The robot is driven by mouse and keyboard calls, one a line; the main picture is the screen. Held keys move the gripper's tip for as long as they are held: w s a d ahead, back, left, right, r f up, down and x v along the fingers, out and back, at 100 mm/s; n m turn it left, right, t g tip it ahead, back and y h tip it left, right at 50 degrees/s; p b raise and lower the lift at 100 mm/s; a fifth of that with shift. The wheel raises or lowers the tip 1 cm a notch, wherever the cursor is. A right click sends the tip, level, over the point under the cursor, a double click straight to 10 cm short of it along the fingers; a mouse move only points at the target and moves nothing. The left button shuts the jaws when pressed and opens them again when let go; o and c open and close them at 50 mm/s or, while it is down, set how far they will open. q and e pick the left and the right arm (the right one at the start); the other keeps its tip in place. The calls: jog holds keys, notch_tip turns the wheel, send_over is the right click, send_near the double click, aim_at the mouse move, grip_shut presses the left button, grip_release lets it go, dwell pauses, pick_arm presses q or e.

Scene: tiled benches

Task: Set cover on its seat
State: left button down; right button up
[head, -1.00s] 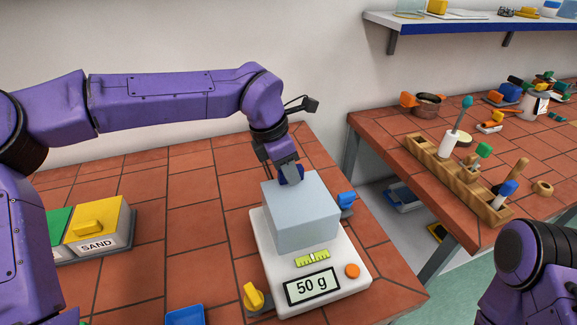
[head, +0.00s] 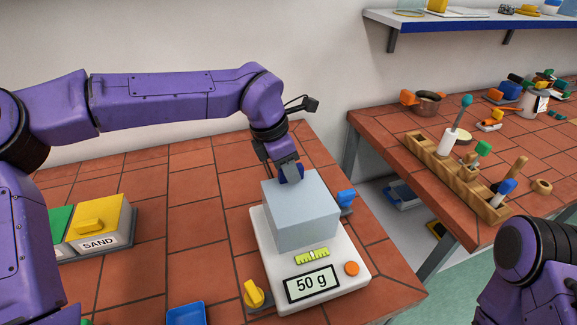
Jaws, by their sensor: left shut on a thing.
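The cover (head: 300,215) is a pale grey-blue box with a dark blue knob on top. It sits over the back part of a white scale (head: 328,296), whose display reads 50 g. My left gripper (head: 290,175) comes down from above and is shut on the cover's blue knob (head: 293,176). The cover looks upright and hides the scale's pan, so I cannot tell whether its lower edge fully rests on its seat. My right arm shows at the lower right, but its gripper is out of view.
A yellow-lidded SAND box (head: 99,225) stands at the left. A blue tray (head: 186,314) lies at the front edge. A yellow-handled piece (head: 253,294) and a blue one (head: 346,198) flank the scale. A wooden rack (head: 455,176) stands on the right bench.

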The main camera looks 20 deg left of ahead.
pick_arm(q)
jog(key=shift+f, duration=0.25)
jog(key=c, duration=0.8)
grip_release()
jog(key=shift+r, duration=0.1)
jog(key=b+v, duration=0.1)
jog(key=v, duration=0.9)
jog(key=shift+r, duration=0.15)
jog(key=shift+s+a+r, duration=0.1)
jog(key=shift+a, duration=0.05)
